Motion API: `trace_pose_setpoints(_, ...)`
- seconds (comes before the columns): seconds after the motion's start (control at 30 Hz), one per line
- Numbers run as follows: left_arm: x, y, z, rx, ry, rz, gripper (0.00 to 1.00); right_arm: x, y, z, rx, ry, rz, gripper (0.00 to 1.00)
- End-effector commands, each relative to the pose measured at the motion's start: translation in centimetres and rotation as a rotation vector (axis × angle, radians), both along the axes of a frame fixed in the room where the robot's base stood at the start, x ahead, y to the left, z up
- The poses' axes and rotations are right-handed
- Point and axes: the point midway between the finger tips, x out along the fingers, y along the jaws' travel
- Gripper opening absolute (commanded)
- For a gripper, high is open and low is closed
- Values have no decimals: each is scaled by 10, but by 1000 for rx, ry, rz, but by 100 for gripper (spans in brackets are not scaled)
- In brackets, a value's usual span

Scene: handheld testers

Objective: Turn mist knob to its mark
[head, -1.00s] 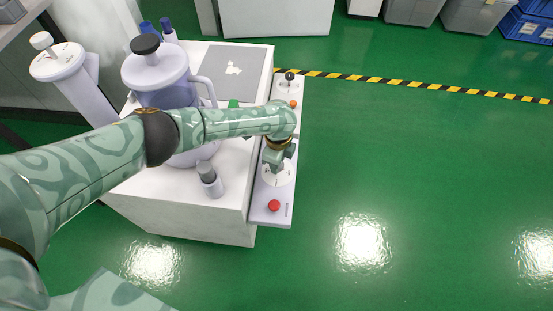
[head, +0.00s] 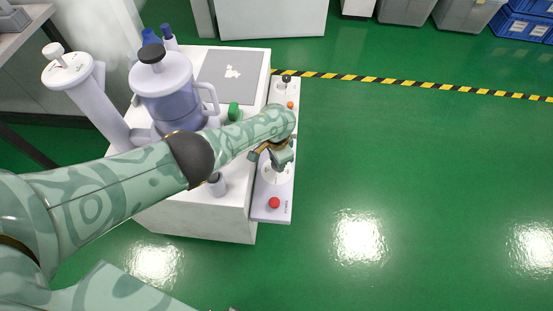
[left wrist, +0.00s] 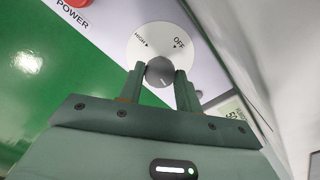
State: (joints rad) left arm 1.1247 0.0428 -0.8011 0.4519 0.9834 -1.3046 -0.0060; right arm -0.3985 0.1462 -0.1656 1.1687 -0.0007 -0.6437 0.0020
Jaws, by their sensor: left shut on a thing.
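A round grey knob (left wrist: 159,72) sits on a white dial plate (left wrist: 150,38) marked HIGH and OFF in the left wrist view. A small pale line shows on the knob. No mist label is readable. My left gripper (left wrist: 160,76) has one finger on each side of the knob and is shut on it. In the head view, my left gripper (head: 279,160) reaches down over the white dial (head: 275,176) on the near part of a narrow control panel (head: 268,213); the knob is hidden there. My right gripper is not in view.
A red POWER button (head: 274,203) is close to the near side of the dial. A second dark knob (head: 286,79) and an orange button (head: 290,105) are at the panel's far end. A pitcher-like vessel (head: 165,88) stands left. Open green floor lies right.

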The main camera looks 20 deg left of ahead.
Motion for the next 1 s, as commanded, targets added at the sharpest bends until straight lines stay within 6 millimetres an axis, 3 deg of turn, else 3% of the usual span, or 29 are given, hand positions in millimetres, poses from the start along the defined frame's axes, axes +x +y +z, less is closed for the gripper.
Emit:
trace_pose_setpoints(0.4, -1, 0, -1, -1, 1, 163, 11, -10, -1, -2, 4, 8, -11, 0)
trace_pose_setpoints(0.9, 0, -1, 0, -1, 0, 179, 11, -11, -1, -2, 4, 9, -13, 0)
trace_pose_setpoints(0.93, 0, -1, 0, -1, 0, 179, 39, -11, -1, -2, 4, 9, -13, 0)
trace_pose_setpoints(1.0, 0, -1, 0, -1, 0, 179, 56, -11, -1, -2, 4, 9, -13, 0)
